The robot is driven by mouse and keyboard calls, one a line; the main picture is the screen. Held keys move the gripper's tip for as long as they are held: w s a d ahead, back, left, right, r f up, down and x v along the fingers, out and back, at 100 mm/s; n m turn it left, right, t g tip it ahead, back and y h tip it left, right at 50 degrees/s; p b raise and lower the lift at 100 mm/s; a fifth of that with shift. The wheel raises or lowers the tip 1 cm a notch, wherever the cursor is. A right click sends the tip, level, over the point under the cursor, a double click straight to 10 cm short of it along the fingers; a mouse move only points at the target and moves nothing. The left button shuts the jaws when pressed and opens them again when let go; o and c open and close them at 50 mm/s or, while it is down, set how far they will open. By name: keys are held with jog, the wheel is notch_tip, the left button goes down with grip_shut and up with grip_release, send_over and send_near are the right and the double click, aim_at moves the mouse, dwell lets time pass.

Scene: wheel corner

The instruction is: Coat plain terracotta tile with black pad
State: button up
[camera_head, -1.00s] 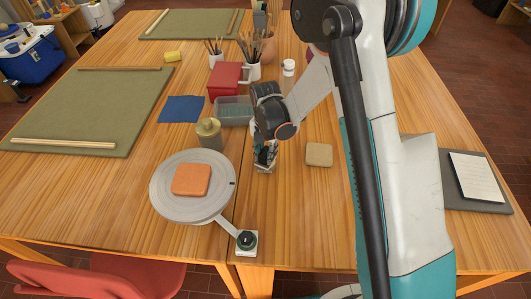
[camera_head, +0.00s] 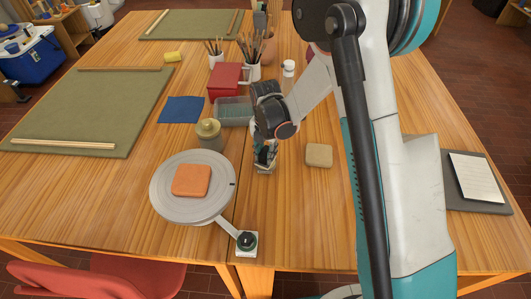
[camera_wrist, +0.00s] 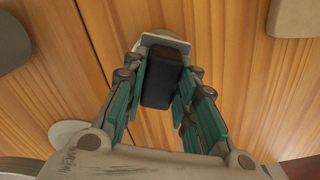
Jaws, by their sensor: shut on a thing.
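The plain terracotta tile (camera_head: 192,180) lies flat on the round grey banding wheel (camera_head: 165,203) at the left front of the table. My gripper (camera_head: 265,160) is to the right of the wheel, low over the table and pointing down. In the wrist view my gripper (camera_wrist: 160,85) has its teal fingers on either side of a black block, the black pad (camera_wrist: 160,78). The fingers are shut on it. A pale square piece (camera_wrist: 163,42) shows just beyond the black pad, under or behind it. In the head view the pad is mostly hidden by the fingers.
A beige square tile (camera_head: 319,155) lies right of my gripper. A grey tray (camera_head: 234,112), red box (camera_head: 227,78) and blue cloth (camera_head: 181,109) are farther back. A small dark-topped piece (camera_head: 246,241) sits by the front edge.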

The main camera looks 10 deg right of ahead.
aim_at(266, 151)
jog(key=shift+r+p, duration=1.6)
jog(key=shift+r, duration=1.6)
jog(key=m, duration=0.1)
jog(key=d+m, duration=0.1)
jog(key=m, duration=0.1)
jog(key=shift+s+d+r, duration=0.15)
jog(key=shift+s+d, duration=0.1)
jog(key=s+d+r+m, duration=0.1)
jog(key=d+m, duration=0.4)
jog(key=m, duration=0.8)
jog(key=s+d+r+m, duration=0.2)
jog(key=s+d+m, duration=0.2)
jog(key=m, duration=0.9)
jog(key=shift+d, duration=0.8)
jog(key=shift+s, duration=0.1)
